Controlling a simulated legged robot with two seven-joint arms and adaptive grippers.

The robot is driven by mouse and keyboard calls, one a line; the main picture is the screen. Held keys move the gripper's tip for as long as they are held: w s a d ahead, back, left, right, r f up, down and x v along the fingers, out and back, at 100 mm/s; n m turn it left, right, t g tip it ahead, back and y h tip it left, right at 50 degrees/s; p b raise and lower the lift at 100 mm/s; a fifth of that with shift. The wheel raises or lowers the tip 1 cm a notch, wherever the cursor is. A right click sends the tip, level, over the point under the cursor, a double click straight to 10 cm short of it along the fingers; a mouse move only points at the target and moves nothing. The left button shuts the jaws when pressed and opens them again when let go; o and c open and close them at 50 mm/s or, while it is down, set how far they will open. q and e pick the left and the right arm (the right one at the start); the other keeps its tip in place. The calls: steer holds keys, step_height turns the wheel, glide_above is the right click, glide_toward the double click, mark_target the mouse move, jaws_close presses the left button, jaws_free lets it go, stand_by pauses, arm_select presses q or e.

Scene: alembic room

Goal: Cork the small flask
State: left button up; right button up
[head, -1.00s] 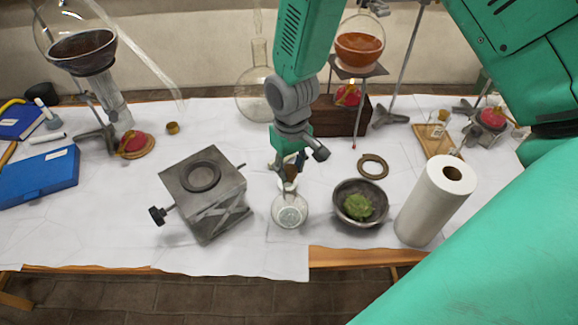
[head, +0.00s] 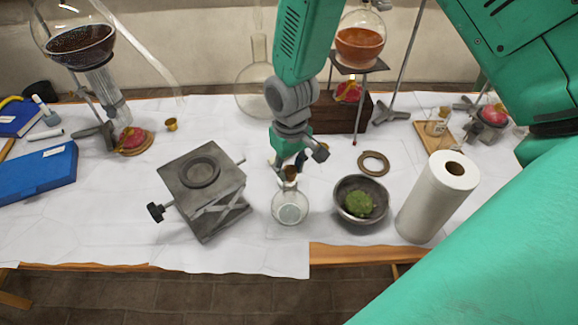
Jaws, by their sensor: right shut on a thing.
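The small flask (head: 290,209) is clear glass with a round body and a narrow neck. It stands upright on the white table cover, near the front edge. A brown cork (head: 291,173) is at the top of its neck, at the tips of my right gripper (head: 289,166). My right gripper points down over the flask and is shut on the cork. Whether the cork is inside the mouth or just resting on it I cannot tell. The fingers hide part of the cork. My left gripper is not in view.
A grey lab jack (head: 203,190) stands left of the flask. A metal bowl (head: 361,201) with green matter stands close on its right, then a paper towel roll (head: 438,197). A ring (head: 373,163) lies behind the bowl. A large clear flask (head: 257,85) stands at the back.

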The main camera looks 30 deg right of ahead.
mark_target(290, 170)
steer(key=shift+f, duration=0.7)
stand_by(1.0)
stand_by(0.7)
steer(key=shift+f, duration=0.5)
stand_by(1.9)
steer(key=o, duration=1.5)
steer(key=shift+r, duration=0.1)
steer(key=shift+r+p, duration=2.45)
steer(key=shift+p, duration=0.05)
steer(key=shift+r, duration=1)
